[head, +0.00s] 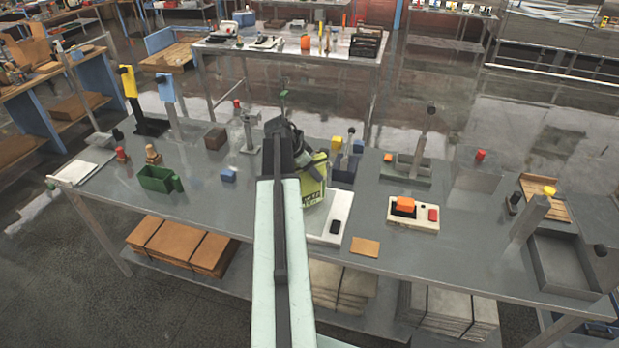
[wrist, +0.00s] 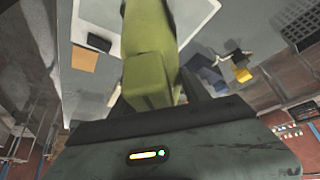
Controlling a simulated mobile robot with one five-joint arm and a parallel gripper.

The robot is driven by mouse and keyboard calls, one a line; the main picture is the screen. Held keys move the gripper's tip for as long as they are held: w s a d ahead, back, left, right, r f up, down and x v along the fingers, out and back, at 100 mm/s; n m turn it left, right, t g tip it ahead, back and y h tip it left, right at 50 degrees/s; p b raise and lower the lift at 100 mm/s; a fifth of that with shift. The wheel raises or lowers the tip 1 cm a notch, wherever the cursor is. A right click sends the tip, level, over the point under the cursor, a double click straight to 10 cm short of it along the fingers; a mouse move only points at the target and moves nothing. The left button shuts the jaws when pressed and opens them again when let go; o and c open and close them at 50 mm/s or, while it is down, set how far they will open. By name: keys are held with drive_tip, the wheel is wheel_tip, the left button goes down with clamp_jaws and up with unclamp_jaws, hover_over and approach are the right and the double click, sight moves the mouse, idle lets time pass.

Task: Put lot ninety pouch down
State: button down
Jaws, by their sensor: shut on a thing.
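The lot ninety pouch (head: 314,183) is yellow-green with a dark printed label too small to read fully. My gripper (head: 297,150) is shut on it above the middle of the grey table (head: 215,200). In the wrist view the pouch (wrist: 150,50) fills the upper middle, between the jaws. A white flat board (head: 340,207) with a small black block (head: 335,227) lies below and right of the pouch in the head view. My arm hides part of the board. I cannot tell whether the pouch touches it.
A green bin (head: 158,179) and a blue block (head: 229,176) stand left of my arm. A tan card (head: 365,247) lies near the front edge. Right of it is a cream box (head: 415,221) with orange and red parts. A grey tray (head: 562,262) stands at the right end.

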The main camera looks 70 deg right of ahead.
sight(296, 164)
wheel_tip(296, 164, down, 3)
drive_tip(key=shift+w+a+f+b, duration=0.1)
drive_tip(key=shift+f+b, duration=0.1)
drive_tip(key=shift+b, duration=0.9)
drive_tip(key=shift+f+b, duration=0.3)
drive_tip(key=c, duration=0.5)
unclamp_jaws()
drive_tip(key=shift+r, duration=0.1)
drive_tip(key=shift+r+p, duration=0.3)
drive_tip(key=shift+p, duration=0.1)
drive_tip(key=p+v, duration=1)
drive_tip(key=v, duration=0.1)
drive_tip(key=shift+r, duration=0.35)
drive_tip(key=shift+a+r+p, duration=0.15)
drive_tip(key=shift+p, duration=0.15)
